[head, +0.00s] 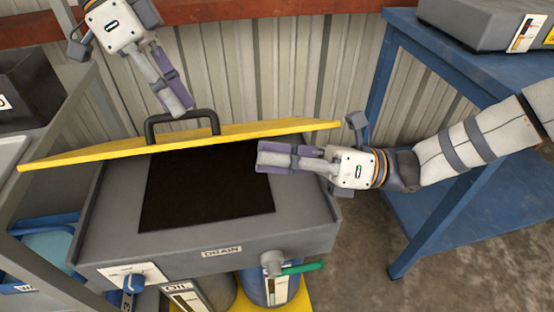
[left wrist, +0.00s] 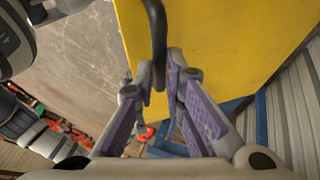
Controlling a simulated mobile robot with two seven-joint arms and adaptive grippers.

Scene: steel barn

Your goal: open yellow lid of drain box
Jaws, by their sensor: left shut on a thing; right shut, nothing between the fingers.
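The drain box (head: 240,258) is a grey box with a DRAIN label and a dark square opening in its top. Its yellow lid (head: 250,131) is tilted up off the box, seen nearly edge-on, with a dark handle (head: 150,127) on top. My left gripper (head: 178,108) is shut on the handle from above. In the left wrist view the handle (left wrist: 158,45) stands between the fingers (left wrist: 160,85), in front of the yellow lid (left wrist: 215,50). My right gripper (head: 262,157) is shut and empty, just below the lid's right part and over the box top.
A blue table (head: 480,75) with a grey device (head: 480,20) stands at the right. Grey shelving with bins (head: 30,88) is at the left. A blue container (head: 270,288) and a green-handled valve (head: 300,267) are below the box's front. The corrugated wall is behind.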

